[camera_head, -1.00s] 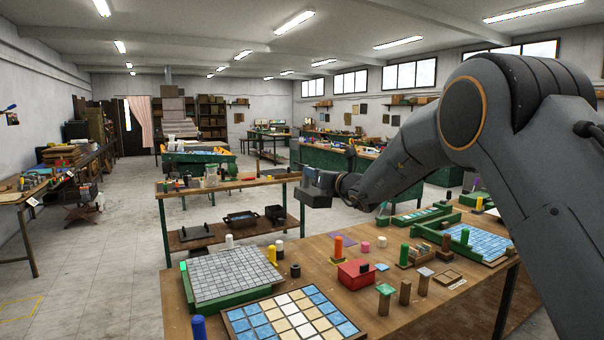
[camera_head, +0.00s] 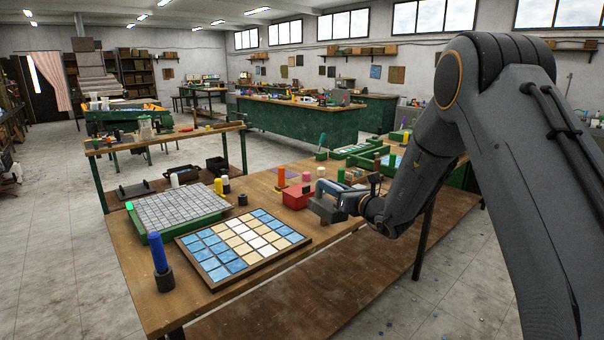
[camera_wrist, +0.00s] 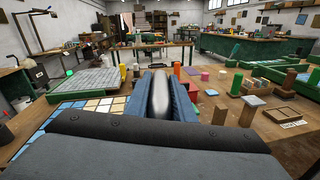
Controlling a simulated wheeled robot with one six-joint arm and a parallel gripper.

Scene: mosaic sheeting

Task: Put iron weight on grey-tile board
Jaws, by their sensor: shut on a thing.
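The grey-tile board (camera_head: 178,211) lies in a green frame at the left end of the wooden bench, with small grey tiles over its top. It also shows at the left in the wrist view (camera_wrist: 88,83). My gripper (camera_head: 322,203) is above the bench, to the right of the board and apart from it. In the wrist view my gripper (camera_wrist: 161,82) is shut on a smooth, rounded grey thing, the iron weight (camera_wrist: 161,96). The fingers cover its sides. I cannot make the weight out clearly in the head view.
A blue, cream and white tile panel (camera_head: 243,246) lies in front of the board. A blue cylinder in a dark holder (camera_head: 160,258) stands at the near left. A yellow cylinder (camera_head: 218,186) stands behind the board. A red box (camera_head: 297,197) is beside my gripper.

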